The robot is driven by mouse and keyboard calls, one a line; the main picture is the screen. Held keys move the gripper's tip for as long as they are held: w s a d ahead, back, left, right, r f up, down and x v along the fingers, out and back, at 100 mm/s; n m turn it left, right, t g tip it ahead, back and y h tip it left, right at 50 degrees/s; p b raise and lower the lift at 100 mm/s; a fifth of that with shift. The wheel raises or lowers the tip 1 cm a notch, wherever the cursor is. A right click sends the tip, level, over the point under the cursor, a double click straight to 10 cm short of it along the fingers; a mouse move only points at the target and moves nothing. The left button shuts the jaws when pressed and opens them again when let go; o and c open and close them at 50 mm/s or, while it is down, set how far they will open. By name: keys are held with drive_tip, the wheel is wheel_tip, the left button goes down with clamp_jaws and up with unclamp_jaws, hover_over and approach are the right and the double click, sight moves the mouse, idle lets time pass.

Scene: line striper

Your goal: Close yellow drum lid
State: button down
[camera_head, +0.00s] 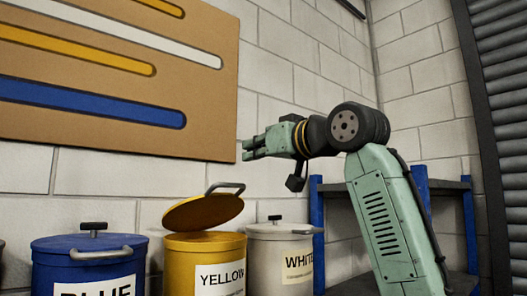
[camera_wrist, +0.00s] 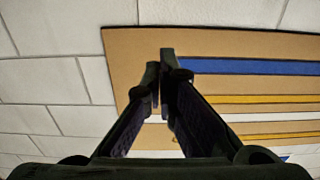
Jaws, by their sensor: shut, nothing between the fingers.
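The yellow drum (camera_head: 204,262) stands between the blue and white drums in the head view, with a label reading YELLOW. Its lid (camera_head: 203,212) is partly open, tilted up with its right side high, and a grey handle (camera_head: 226,187) shows at the raised edge. My gripper (camera_head: 246,149) is above the lid and to its right, apart from it, pointing left toward the wall. In the wrist view my gripper's fingers (camera_wrist: 160,58) are together with nothing between them, in front of the wall board. The drum and lid do not show in the wrist view.
A blue drum (camera_head: 90,265) with its lid on stands left, and a white drum (camera_head: 283,258) stands right. A brown board (camera_head: 215,100) with coloured stripes hangs on the block wall. A blue-post shelf (camera_head: 420,205) and a dark shutter (camera_head: 505,120) are at right.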

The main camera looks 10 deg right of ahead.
drive_tip(key=p+x, duration=0.2)
drive_tip(key=x, duration=0.5)
drive_tip(key=shift+w+a+r+p, duration=0.1)
drive_tip(key=shift+w+r+p, duration=0.05)
drive_tip(key=shift+w+p, duration=0.15)
drive_tip(key=f, duration=0.1)
drive_tip(key=s+f, duration=0.1)
drive_tip(key=d+f, duration=0.1)
drive_tip(key=f, duration=0.1)
drive_tip(key=shift+s, duration=0.2)
drive_tip(key=shift+f, duration=0.15)
